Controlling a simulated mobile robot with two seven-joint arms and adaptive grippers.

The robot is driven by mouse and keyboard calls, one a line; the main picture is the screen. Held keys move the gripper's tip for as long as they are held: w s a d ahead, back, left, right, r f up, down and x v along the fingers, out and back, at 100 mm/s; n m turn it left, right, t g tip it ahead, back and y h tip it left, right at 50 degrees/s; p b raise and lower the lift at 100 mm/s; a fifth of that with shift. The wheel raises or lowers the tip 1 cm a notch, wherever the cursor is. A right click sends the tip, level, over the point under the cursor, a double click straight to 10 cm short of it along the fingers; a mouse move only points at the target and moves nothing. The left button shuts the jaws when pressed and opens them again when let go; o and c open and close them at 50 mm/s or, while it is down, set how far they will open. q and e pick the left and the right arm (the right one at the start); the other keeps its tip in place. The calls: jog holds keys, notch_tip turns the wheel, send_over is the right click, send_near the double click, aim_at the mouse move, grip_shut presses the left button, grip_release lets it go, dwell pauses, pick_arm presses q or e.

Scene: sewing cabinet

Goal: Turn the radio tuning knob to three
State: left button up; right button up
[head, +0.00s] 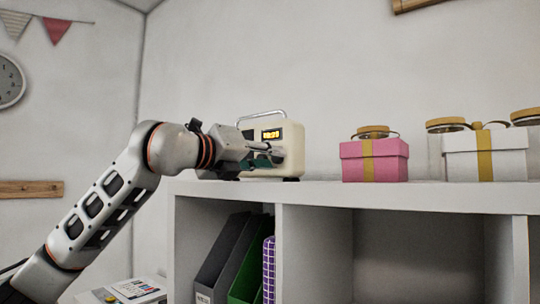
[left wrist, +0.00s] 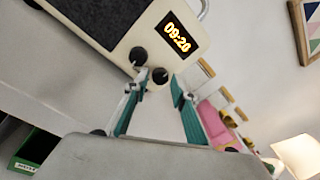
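The cream radio (head: 293,152) stands on top of the white shelf unit, with a metal handle and a lit yellow display. In the left wrist view the radio (left wrist: 125,48) appears tilted, with a dark speaker grille, a display reading about 09:20 and two black knobs. One knob (left wrist: 138,55) sits outside my fingers, beside the left fingertip. The other knob (left wrist: 160,75) lies between the tips of my left gripper (left wrist: 160,80). The fingers are apart around it; contact is unclear. In the head view my left gripper (head: 272,153) is at the radio's front. No marking for three is readable.
A pink gift box (head: 374,162) and a white gift box (head: 485,160) stand right of the radio on the shelf top (head: 320,187). Jars with yellowish lids (head: 446,124) stand behind. Folders (head: 226,255) fill a compartment below. The shelf top between radio and pink box is clear.

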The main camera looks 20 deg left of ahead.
pick_arm(q)
jog(key=shift+w+d, duration=0.1)
jog(key=shift+w, duration=0.2)
grip_shut()
